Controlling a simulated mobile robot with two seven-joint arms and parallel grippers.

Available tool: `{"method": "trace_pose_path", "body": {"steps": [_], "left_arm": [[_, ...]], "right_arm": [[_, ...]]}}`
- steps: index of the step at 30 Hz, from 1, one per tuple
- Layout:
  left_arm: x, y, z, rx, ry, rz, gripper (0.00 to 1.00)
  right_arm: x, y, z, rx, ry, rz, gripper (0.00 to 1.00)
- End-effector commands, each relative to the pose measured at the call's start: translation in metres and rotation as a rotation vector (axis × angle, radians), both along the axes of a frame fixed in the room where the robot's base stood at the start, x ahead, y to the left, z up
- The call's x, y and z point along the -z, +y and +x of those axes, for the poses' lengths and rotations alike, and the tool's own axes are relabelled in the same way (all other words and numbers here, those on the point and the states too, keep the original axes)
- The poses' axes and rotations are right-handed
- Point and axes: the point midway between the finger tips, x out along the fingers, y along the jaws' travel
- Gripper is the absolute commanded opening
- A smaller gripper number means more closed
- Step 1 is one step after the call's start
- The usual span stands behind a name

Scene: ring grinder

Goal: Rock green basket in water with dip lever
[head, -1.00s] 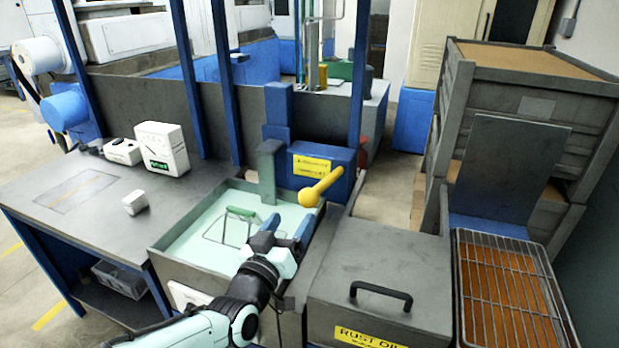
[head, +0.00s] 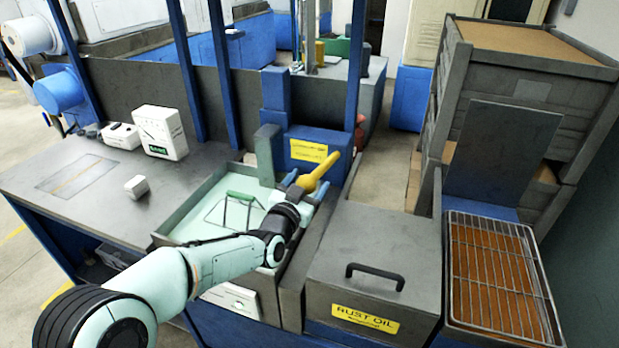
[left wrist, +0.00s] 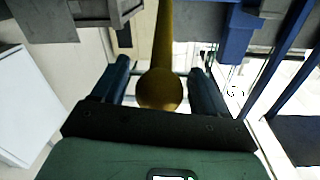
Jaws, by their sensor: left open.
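The dip lever (head: 321,171) is a yellow bar with a ball end, on the blue unit behind the water tank. My left gripper (head: 306,190) is at the lever's ball end in the head view. In the left wrist view its two fingers (left wrist: 160,82) are open, one on each side of the yellow lever (left wrist: 160,60), with gaps showing on both sides. The green basket (head: 241,196) shows its green handle and thin wire frame in the pale water of the tank (head: 172,226). My forearm covers the tank's front part. My right gripper is out of view.
Right of the tank is a grey lidded box (head: 375,270) with a black handle and a rust oil label. A wire rack (head: 500,280) stands farther right. A grey table (head: 90,195) with white devices is at left.

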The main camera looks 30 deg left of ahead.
Motion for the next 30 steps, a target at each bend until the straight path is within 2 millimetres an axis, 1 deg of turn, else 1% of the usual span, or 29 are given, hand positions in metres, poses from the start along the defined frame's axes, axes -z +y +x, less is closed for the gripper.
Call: {"method": "trace_pose_path", "body": {"steps": [1, 5, 14, 15, 17, 18, 20, 21, 23, 26, 29, 30], "left_arm": [[0.000, 0.001, 0.006, 0.000, 0.001, -0.001, 0.73], [0.000, 0.003, 0.013, -0.001, 0.001, -0.001, 0.73], [0.000, 0.003, 0.015, -0.001, 0.000, 0.000, 0.73], [0.000, 0.003, 0.015, -0.001, 0.000, 0.000, 0.60], [0.000, 0.003, 0.015, -0.001, 0.000, -0.001, 0.41], [0.000, 0.003, 0.015, -0.001, 0.000, -0.001, 0.27], [0.000, 0.003, 0.015, -0.001, 0.000, -0.001, 0.08], [0.000, 0.003, 0.015, -0.001, 0.000, -0.001, 0.00], [-0.001, 0.003, 0.015, -0.001, 0.001, -0.001, 0.00], [-0.008, 0.004, 0.017, -0.002, 0.016, -0.005, 0.00], [-0.024, 0.005, 0.022, -0.004, 0.053, -0.013, 0.00], [-0.032, 0.006, 0.025, -0.004, 0.072, -0.018, 0.00]], "right_arm": [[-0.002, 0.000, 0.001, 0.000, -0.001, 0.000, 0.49], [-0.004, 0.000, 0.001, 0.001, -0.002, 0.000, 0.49], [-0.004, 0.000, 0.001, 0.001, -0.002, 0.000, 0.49], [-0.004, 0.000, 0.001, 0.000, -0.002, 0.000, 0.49], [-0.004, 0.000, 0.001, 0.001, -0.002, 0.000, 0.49], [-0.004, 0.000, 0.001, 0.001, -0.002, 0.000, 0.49], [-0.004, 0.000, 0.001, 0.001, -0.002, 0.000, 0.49], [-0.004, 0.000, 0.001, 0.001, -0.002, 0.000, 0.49], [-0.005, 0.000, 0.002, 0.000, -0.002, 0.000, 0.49], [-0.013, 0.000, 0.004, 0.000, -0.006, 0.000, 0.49], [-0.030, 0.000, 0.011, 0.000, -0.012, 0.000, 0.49], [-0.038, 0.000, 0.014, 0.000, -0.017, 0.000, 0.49]]}}
